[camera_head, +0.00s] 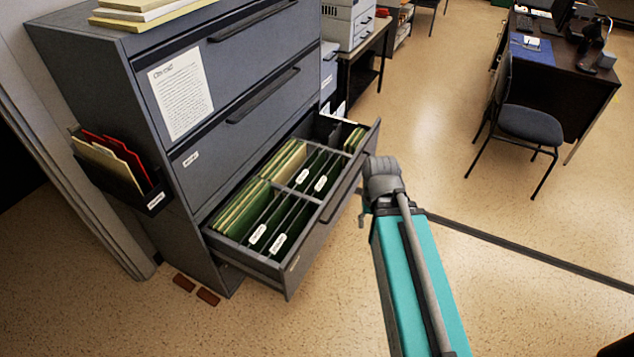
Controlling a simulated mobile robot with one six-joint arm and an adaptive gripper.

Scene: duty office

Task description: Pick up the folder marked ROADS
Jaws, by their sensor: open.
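The open bottom drawer (305,262) of a dark grey filing cabinet holds green and cream folders (243,212) standing in rows. Several white label tabs (257,234) show in it, too small to read, so I cannot tell which folder is marked ROADS. My gripper (362,208) shows only as a small grey part beside my arm's joint, right of the drawer's front. The rest of it is hidden behind my arm. It is open, and I see no folder held at it.
A side pocket (152,203) on the cabinet (190,215) holds red and cream folders. Folders (150,12) lie on top. A printer (347,22) stands behind. A chair (528,123) and a desk (580,88) are at right. Two brown blocks (207,297) lie on the floor.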

